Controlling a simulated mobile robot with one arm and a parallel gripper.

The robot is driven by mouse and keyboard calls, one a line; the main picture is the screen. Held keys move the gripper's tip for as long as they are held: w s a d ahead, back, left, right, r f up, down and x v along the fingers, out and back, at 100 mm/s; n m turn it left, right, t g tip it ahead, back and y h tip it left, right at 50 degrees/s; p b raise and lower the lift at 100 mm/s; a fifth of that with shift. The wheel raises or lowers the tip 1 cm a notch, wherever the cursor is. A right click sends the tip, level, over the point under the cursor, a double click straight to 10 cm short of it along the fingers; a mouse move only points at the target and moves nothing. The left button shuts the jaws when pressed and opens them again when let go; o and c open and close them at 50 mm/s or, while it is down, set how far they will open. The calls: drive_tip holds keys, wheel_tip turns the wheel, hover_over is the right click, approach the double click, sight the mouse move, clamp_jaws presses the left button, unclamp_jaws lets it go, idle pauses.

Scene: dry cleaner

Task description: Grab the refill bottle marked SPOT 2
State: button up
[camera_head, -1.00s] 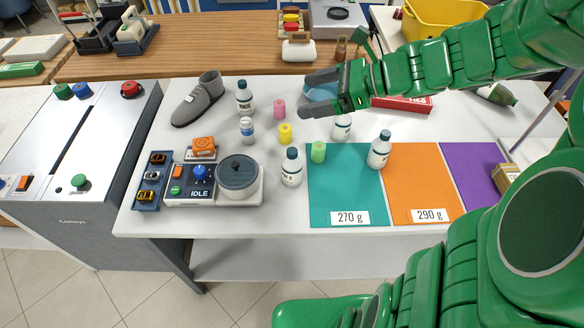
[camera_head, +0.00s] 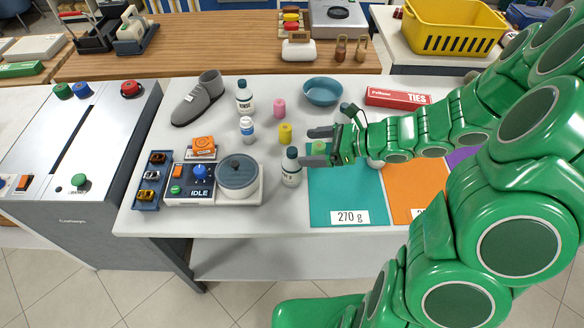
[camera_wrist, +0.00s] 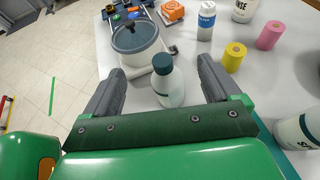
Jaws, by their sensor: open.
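My gripper (camera_head: 312,146) is open and empty, fingers pointing left, just right of that bottle. My arm mostly hides the bottles on the right.
The pot (camera_head: 238,174) on its control unit stands left of the near bottle. The teal mat (camera_head: 345,190) lies under my gripper.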

approach(286, 167)
drive_tip(key=w+f, duration=0.1)
drive_tip(key=w+a+f, duration=0.1)
drive_tip(key=f, duration=0.1)
drive_tip(key=a+f, duration=0.1)
drive_tip(key=shift+w+f, duration=0.2)
drive_tip(key=shift+w, duration=0.2)
drive_tip(key=shift+r+x, duration=0.2)
drive_tip(key=shift+x, duration=3.6)
drive_tip(key=shift+w+a, duration=0.1)
drive_tip(key=c, duration=1.2)
drive_tip(key=shift+c, duration=0.2)
drive_tip(key=shift+r, duration=5.05)
